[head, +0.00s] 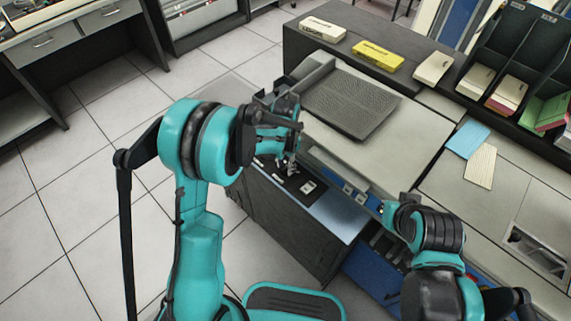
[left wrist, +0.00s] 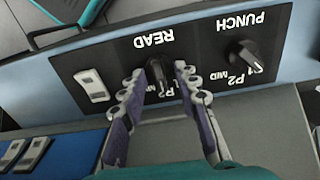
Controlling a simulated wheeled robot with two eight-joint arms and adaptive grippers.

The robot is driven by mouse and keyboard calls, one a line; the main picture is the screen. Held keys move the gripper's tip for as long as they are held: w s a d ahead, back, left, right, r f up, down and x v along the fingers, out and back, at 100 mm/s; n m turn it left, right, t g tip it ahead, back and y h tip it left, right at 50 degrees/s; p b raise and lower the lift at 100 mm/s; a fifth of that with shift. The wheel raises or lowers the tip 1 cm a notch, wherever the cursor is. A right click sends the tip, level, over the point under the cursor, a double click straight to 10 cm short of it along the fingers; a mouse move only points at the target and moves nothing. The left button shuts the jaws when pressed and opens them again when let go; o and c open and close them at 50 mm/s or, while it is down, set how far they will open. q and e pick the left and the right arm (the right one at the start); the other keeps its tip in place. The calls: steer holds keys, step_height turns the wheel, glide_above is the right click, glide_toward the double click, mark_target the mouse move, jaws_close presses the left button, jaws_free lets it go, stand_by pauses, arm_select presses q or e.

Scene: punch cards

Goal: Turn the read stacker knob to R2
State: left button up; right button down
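In the left wrist view the dark read knob (left wrist: 159,73) sits on a black panel under an upside-down READ label. My left gripper (left wrist: 158,76) has one finger on each side of it, with small gaps showing, so it looks open around the knob. The position labels beside the knob are partly hidden by the fingers, and its exact setting is unclear. In the head view my left gripper (head: 291,166) is down at the control panel (head: 309,187). My right gripper (head: 388,208) is at the machine's front edge; its fingers are too small to read.
The punch knob (left wrist: 243,55) is right of the read knob, and a white rocker switch (left wrist: 92,86) is left of it. The machine top carries a dark ribbed tray (head: 350,100), a blue card (head: 468,139) and a cream card (head: 481,166). Open floor lies left.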

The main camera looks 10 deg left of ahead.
mark_target(285, 167)
arm_select(q)
step_height(285, 167, up, 12)
stand_by(0.5)
stand_by(0.3)
steer(key=s+a+r+n+t, duration=0.3)
steer(key=s, duration=0.7)
steer(key=s+a+r+n+t, duration=0.3)
steer(key=s+a+t, duration=0.1)
steer(key=s, duration=0.5)
steer(key=shift+s+r+n, duration=0.15)
steer(key=shift+s+n, duration=0.25)
steer(key=shift+a, duration=0.1)
